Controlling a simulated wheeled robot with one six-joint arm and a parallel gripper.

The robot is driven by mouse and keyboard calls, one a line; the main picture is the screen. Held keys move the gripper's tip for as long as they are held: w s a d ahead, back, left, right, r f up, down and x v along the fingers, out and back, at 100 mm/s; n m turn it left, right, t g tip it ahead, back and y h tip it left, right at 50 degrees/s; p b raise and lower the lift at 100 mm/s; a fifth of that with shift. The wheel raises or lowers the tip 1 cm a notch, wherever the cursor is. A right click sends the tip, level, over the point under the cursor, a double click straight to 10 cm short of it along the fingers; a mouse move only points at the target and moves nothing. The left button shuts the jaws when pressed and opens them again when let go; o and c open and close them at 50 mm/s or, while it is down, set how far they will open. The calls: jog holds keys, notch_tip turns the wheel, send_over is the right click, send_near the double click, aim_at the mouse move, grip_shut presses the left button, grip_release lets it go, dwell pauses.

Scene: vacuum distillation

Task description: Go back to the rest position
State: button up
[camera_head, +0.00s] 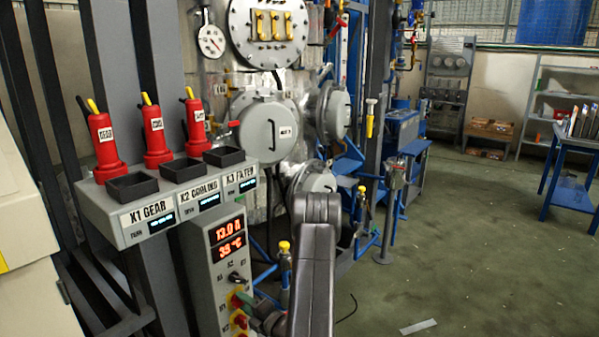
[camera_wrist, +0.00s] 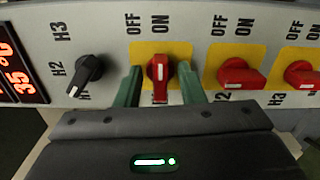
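My gripper (camera_wrist: 160,72) is at the control panel (camera_wrist: 205,20), its two green fingers on either side of a red knob (camera_wrist: 159,80) on a yellow plate. Narrow gaps show between fingers and knob, so the gripper looks open around it. This knob's handle stands upright, toward the ON mark; the label below it is hidden by my gripper. In the head view my arm (camera_head: 313,265) reaches to the lower panel (camera_head: 200,270), with a green finger showing beside the panel's knobs.
To the right are red knobs (camera_wrist: 241,77) with handles lying sideways; to the left is a black knob (camera_wrist: 88,72). Above stands a shelf (camera_head: 125,237) with red tools (camera_head: 103,145) and black trays (camera_head: 131,187). Distillation equipment (camera_head: 270,130) is behind. Open floor (camera_head: 470,240) lies right.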

jog(key=shift+s+r+n+b, duration=0.1)
jog(key=shift+n+b, duration=0.8)
jog(key=shift+n, duration=1.1)
jog(key=shift+r+n+b, duration=0.1)
jog(key=shift+n+b, duration=0.75)
jog(key=shift+n, duration=1.15)
